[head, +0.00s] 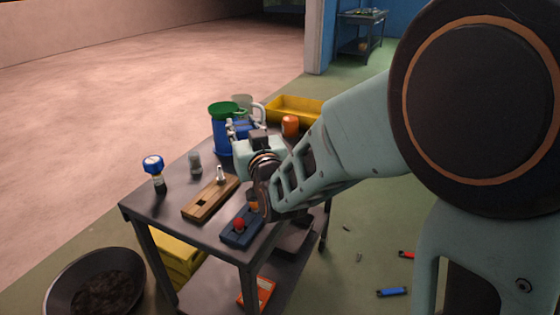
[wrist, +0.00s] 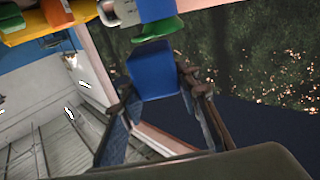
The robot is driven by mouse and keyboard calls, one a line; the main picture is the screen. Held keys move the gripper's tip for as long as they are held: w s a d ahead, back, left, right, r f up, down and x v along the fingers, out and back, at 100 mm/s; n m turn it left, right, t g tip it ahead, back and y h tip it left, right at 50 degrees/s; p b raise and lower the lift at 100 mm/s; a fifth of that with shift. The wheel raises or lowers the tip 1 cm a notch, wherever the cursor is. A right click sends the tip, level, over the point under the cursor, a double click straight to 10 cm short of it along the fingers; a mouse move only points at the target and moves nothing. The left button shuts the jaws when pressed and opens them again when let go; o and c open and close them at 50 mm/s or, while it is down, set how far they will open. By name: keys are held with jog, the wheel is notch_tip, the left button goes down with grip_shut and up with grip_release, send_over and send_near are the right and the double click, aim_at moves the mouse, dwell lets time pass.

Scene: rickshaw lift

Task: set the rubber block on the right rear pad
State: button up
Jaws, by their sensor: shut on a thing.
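My gripper (wrist: 158,92) is shut on a blue block, which I take to be the rubber block (wrist: 154,72). In the wrist view the block sits between the two fingertips, with its far part projecting past them. In the head view my gripper (head: 238,130) is over the far part of the cart top, beside the blue jug with a green lid (head: 222,140); my wrist partly hides the fingers and the block. I cannot make out the right rear pad in either view.
The dark cart top (head: 155,204) holds a wooden block (head: 204,203), a blue-capped bottle (head: 155,173), a red-knobbed blue box (head: 236,236), an orange cup (head: 290,126) and a yellow tray (head: 298,107). A black bowl (head: 66,284) and loose tools (head: 392,292) lie on the floor.

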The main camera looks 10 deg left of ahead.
jog(key=w+d+f+b, duration=0.1)
jog(key=w+d+f, duration=0.3)
jog(key=w+d+f+b, duration=0.1)
jog(key=w+d+f, duration=0.3)
jog(key=d, duration=0.1)
jog(key=shift+w+d+f, duration=0.1)
jog(key=shift+d+f, duration=0.05)
jog(key=shift+f, duration=0.15)
jog(key=shift+w+d+f+b, duration=0.2)
jog(key=shift+d+f+b, duration=0.05)
jog(key=shift+f+b, duration=0.1)
jog(key=shift+w+d+f+b, duration=0.15)
jog(key=shift+f+b, duration=0.3)
jog(key=shift+f, duration=1.25)
jog(key=shift+f, duration=0.1)
jog(key=shift+f+b, duration=0.15)
jog(key=shift+b, duration=0.15)
jog(key=o, duration=1.2)
